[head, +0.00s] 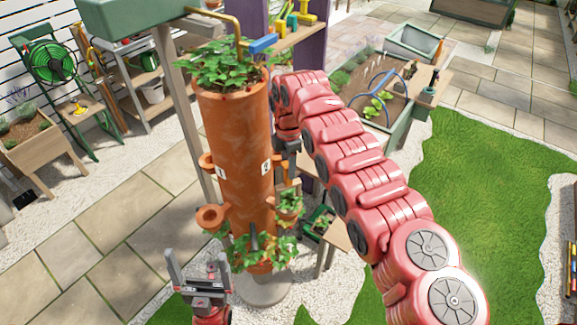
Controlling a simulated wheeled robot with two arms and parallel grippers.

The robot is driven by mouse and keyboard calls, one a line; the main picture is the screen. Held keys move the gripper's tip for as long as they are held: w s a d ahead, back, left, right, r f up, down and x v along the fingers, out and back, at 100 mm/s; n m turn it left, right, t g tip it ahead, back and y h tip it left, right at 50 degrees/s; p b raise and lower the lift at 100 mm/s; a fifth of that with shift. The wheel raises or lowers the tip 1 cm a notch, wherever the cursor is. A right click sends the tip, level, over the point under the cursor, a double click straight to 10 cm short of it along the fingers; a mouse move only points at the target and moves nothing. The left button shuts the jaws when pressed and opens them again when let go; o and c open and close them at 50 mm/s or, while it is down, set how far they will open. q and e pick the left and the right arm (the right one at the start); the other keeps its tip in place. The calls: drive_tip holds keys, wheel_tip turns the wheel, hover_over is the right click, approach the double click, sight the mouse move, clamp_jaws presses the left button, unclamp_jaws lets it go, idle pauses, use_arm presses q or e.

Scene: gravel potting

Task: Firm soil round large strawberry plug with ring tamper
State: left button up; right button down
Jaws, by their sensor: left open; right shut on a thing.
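A tall terracotta tower planter (240,135) stands upright with labels 1 and 2 on its side. Leafy strawberry plants (222,62) fill its top. A smaller strawberry plant (288,203) sits in a pocket on its right side, and more strawberry leaves (262,248) spread near its foot. I cannot tell which is the large plug. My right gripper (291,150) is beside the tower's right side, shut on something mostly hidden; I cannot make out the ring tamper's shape. My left gripper (196,272) is open and empty, low and left of the tower's foot.
A pocket (212,216) juts from the tower's lower left. A potting bench (140,75) and green hose reel (53,62) stand left. A planter bed (372,97) lies behind my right arm. Paving (125,225) at left is clear.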

drive_tip(key=shift+s+f+b, duration=0.2)
drive_tip(key=shift+f+b, duration=0.1)
drive_tip(key=shift+b, duration=0.05)
idle(1.4)
drive_tip(key=shift+r, duration=0.1)
drive_tip(key=shift+w+r, duration=0.25)
drive_tip(key=shift+r, duration=0.7)
wheel_tip(320, 180, up, 3)
drive_tip(key=shift+s+f+p, duration=0.1)
drive_tip(key=shift+f+p, duration=0.1)
drive_tip(key=shift+p, duration=0.2)
wheel_tip(320, 180, up, 2)
drive_tip(key=shift+r+p, duration=0.2)
drive_tip(key=shift+p, duration=0.4)
drive_tip(key=shift+r+p, duration=1.1)
drive_tip(key=shift+r, duration=0.6)
drive_tip(key=shift+f, duration=0.1)
